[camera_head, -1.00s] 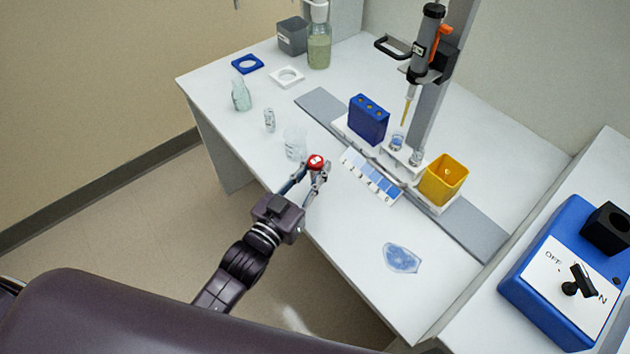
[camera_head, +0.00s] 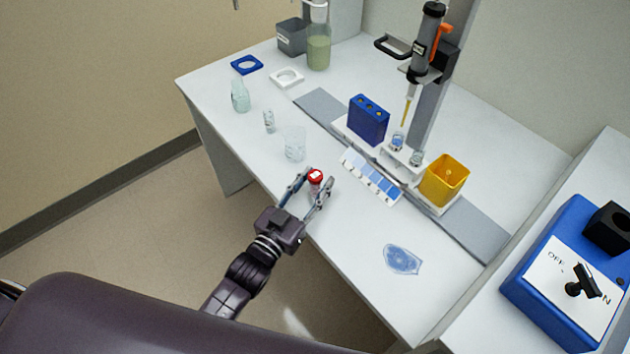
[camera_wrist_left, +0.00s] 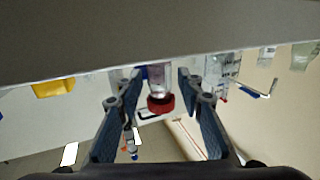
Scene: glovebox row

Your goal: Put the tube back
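A small clear tube with a red cap (camera_head: 316,176) stands near the front edge of the white bench. It also shows in the left wrist view (camera_wrist_left: 160,104), between the two fingers. My left gripper (camera_head: 312,190) is open, with a finger on each side of the tube. In the left wrist view there are gaps between the fingers and the red cap. A blue rack (camera_head: 368,121) with holes in its top stands further back on the bench. My right gripper is not in view.
A glass beaker (camera_head: 294,144) stands just behind the tube. A yellow bin (camera_head: 444,180) and a mounted pipette (camera_head: 427,45) stand by the rack.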

